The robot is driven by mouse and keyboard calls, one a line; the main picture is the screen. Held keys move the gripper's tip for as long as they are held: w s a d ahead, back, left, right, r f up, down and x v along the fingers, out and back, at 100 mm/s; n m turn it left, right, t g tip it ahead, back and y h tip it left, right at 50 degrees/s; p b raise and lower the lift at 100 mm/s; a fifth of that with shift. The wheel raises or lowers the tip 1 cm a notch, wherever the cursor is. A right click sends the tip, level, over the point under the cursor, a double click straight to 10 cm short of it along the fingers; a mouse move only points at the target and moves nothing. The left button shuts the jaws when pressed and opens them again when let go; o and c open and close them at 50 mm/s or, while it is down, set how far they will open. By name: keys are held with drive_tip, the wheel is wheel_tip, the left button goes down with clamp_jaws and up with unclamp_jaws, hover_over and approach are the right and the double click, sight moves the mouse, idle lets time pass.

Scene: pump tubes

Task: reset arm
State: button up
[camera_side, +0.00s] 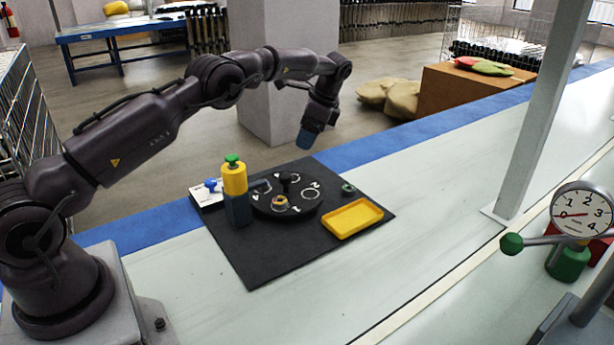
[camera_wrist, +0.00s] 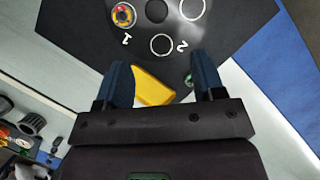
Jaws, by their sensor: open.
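My gripper (camera_side: 306,140) hangs in the air above the far side of the black mat (camera_side: 268,268), with its blue fingers pointing down. In the wrist view my gripper (camera_wrist: 163,78) is open, with nothing between the fingers but the scene below. The round black plate with numbered ring positions (camera_side: 300,212) lies on the mat. One position holds a small orange-yellow part (camera_side: 281,202), which also shows in the wrist view (camera_wrist: 123,14). A yellow-and-dark upright unit with a green knob (camera_side: 235,181) stands at the plate's left. A yellow tray (camera_side: 353,218) lies at its right, apparently empty.
A small green-and-grey part (camera_side: 348,188) sits near the tray. A white box with a blue knob (camera_side: 207,194) stands at the mat's left edge. A dial gauge (camera_side: 582,212) and a post (camera_side: 545,110) stand at the right. The pale table between is clear.

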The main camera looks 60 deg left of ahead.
drive_tip(key=s+d+r+n+t+h, duration=0.1)
drive_tip(key=s+d+r, duration=0.4)
drive_tip(key=s, duration=0.6)
drive_tip(key=s+d+r+n+t+h, duration=0.1)
drive_tip(key=s+d+r+n+t, duration=0.3)
drive_tip(key=s, duration=0.7)
drive_tip(key=s+d+r+n+t+h, duration=0.1)
drive_tip(key=s+d+r+n+t, duration=0.2)
drive_tip(key=s+d+r, duration=0.4)
drive_tip(key=shift+s+d+r+t, duration=0.3)
drive_tip(key=shift+s+d, duration=1.05)
drive_tip(key=shift+s, duration=0.65)
